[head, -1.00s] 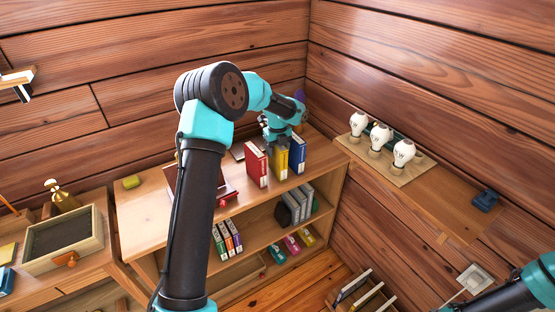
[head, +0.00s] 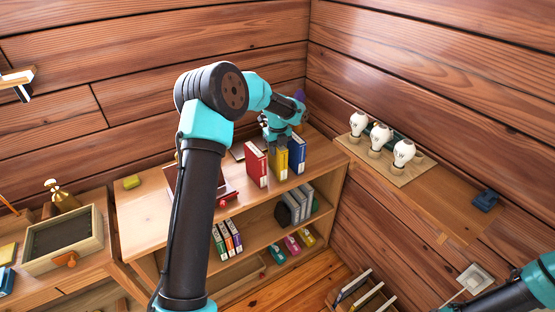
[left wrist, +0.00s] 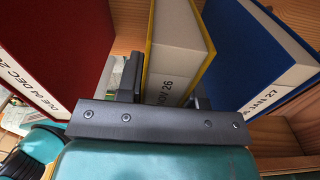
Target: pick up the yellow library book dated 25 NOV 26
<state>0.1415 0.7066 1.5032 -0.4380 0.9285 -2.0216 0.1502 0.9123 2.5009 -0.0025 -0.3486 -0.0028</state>
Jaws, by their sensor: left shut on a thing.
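The yellow book (head: 278,163) stands upright on the shelf top between a red book (head: 256,165) and a blue book (head: 297,154). In the left wrist view the yellow book (left wrist: 180,50) shows a label whose visible part reads "NOV 26"; the rest is hidden by a finger. My left gripper (head: 279,143) is shut on the yellow book from above, one finger on each side. The red book (left wrist: 55,50) reads "DUE 04 DEC 26" or similar, and the blue book (left wrist: 255,55) reads "JAN 27". My right gripper is out of view; only part of that arm shows at lower right.
Several bulbs stand on a wooden board (head: 382,165) on the right-hand ledge. Smaller books (head: 227,238) and grey volumes (head: 298,205) stand on the lower shelf. A tray (head: 65,240) is at left. The red and blue books stand close on either side.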

